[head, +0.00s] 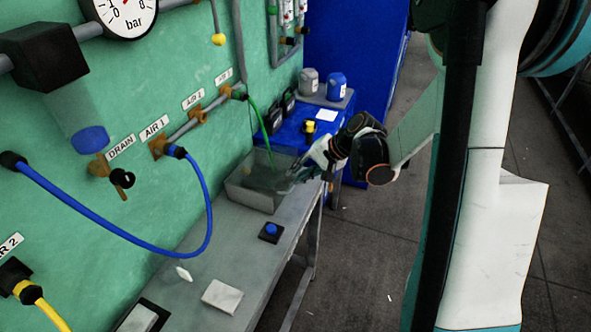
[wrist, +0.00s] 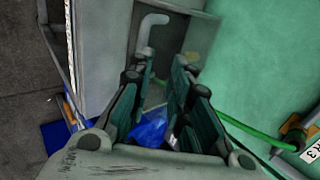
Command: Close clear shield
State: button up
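I cannot make out a clear shield for certain in either view. My gripper (head: 298,173) is over the right rim of a grey open box (head: 250,197) on the bench in the head view. In the wrist view my gripper (wrist: 163,66) has two dark green fingers standing apart, with a gap between them. A grey bent pipe (wrist: 150,30) shows beyond the fingertips, inside a grey recess. Something blue (wrist: 150,131) shows between the finger bases; I cannot tell what it is. I see nothing held.
A grey bench (head: 190,270) runs along the green wall (head: 60,150). It bears a blue button (head: 271,230) and a pale block (head: 222,297). A green hose (head: 262,130) hangs into the box. A blue hose (head: 120,236) loops from the wall. Open floor (head: 370,250) lies right.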

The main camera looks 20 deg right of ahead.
jog(key=shift+r, duration=0.1)
jog(key=v, duration=1.2)
